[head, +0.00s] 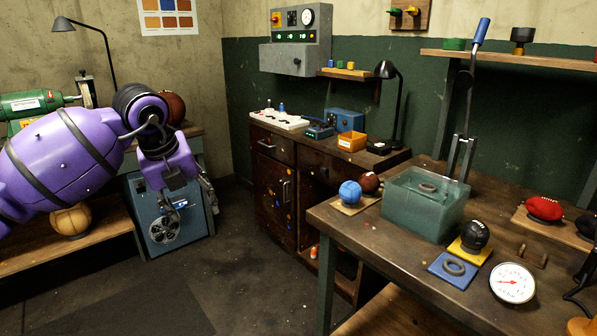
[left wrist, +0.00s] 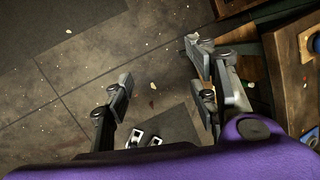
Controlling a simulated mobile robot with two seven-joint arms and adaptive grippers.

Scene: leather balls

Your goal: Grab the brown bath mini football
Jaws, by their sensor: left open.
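A small brown football (head: 369,182) lies on the workbench (head: 400,262), right behind a blue ball and beside the left end of a translucent green water bath (head: 424,207). Only part of the football shows. My left gripper (head: 193,212) is open and empty, hanging over the floor well to the left of the bench. In the left wrist view, its two fingers (left wrist: 160,65) are apart with only floor between them. My right gripper is not in view.
The blue ball (head: 350,190) sits on a wooden block. A black ball (head: 475,234), a gauge (head: 512,283) and a red football (head: 544,208) are farther right. A lever press (head: 467,110) rises behind the bath. Open floor (head: 255,270) lies between my left gripper and the bench.

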